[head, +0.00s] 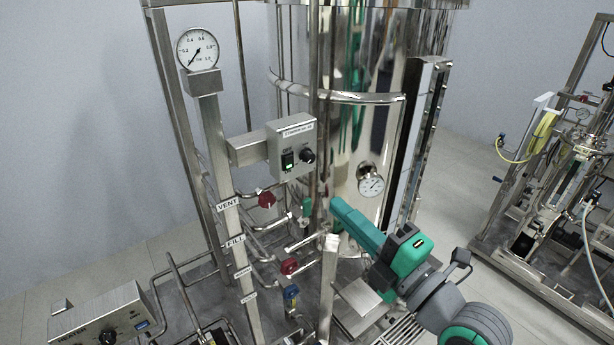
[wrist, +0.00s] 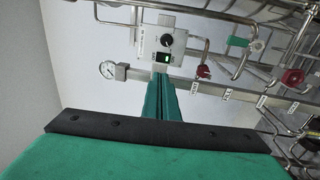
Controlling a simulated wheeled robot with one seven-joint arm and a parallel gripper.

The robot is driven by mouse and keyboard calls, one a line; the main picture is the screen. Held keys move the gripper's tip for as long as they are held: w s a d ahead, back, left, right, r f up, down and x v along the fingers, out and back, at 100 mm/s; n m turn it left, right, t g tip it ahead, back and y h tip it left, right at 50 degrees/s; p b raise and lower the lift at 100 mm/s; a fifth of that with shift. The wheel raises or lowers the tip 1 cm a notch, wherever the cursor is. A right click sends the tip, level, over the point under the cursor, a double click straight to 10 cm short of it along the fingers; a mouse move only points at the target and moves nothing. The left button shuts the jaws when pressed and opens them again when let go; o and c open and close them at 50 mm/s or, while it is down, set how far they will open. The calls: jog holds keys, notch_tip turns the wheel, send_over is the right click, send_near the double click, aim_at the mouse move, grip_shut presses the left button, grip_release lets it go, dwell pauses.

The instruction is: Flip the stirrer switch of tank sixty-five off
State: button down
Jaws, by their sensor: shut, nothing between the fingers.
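The stirrer control box (head: 292,146) is a grey metal box on a bracket in front of the tall steel tank (head: 345,130). Its face carries a black rocker switch with a green lit part (head: 288,162) and a black knob (head: 307,156). The label on top is too small to read surely. In the wrist view the switch (wrist: 163,58) and knob (wrist: 166,40) show just beyond my fingertips. My gripper (head: 335,204) has green fingers, shut and empty, to the right of and below the box, apart from it. The shut fingers also show in the wrist view (wrist: 161,80).
A pressure gauge (head: 198,49) tops the post at left. A red valve handle (head: 267,200) and a green one (head: 307,206) sit below the box among pipes. A dial thermometer (head: 371,181) projects from the tank. Another grey control box (head: 100,320) is at lower left.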

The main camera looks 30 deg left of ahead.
aim_at(290, 160)
jog(key=x, duration=1.4)
jog(key=shift+w+d, duration=0.1)
